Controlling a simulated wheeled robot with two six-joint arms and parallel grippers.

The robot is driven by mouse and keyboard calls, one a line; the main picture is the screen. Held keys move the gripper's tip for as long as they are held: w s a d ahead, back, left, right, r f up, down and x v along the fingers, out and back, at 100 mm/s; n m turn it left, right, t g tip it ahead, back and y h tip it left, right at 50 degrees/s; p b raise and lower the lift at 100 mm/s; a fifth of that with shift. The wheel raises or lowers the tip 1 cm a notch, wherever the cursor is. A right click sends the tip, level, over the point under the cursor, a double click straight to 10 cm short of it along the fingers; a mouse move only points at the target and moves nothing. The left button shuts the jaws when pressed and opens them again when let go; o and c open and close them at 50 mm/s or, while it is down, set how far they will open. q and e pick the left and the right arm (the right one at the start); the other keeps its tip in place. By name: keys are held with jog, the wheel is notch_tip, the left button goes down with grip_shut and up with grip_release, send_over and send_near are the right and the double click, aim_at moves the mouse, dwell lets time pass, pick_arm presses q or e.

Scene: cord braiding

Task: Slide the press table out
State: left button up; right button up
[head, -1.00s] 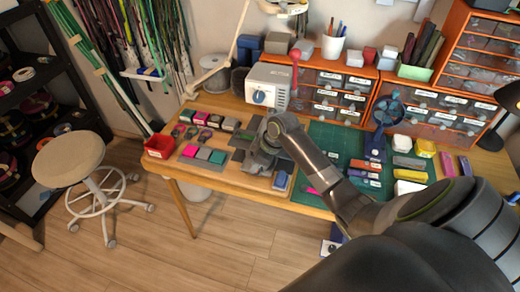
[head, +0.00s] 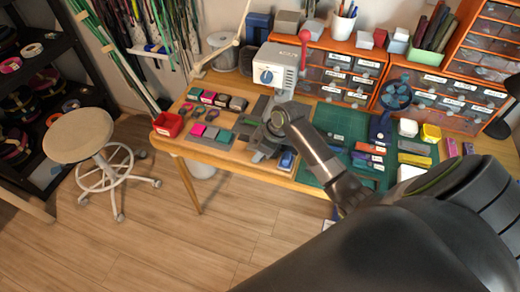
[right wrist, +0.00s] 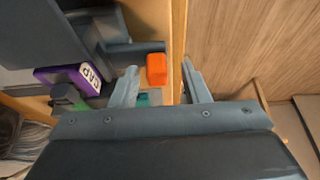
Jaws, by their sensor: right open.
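The press (head: 280,68), a white machine with a dial and a red-knobbed lever, stands at the back of the wooden table. A dark grey plate (head: 261,107) lies at its foot; I cannot tell how far the press table is out, as my right arm covers part of this area. My right gripper (head: 264,150) is over the table's front part, before the press. In the right wrist view its fingers (right wrist: 160,88) are apart, with an orange block (right wrist: 156,69) just beyond the gap, nearer the left finger. My left gripper is not in view.
A red bin (head: 168,124) and a tray of coloured blocks (head: 210,139) lie left of the gripper. A green mat (head: 335,122) with several small parts lies right. A purple labelled block (right wrist: 75,77) is left of the fingers. A stool (head: 80,135) stands on the floor.

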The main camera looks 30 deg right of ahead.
jog(key=shift+d+r, duration=0.1)
jog(key=v, duration=1.7)
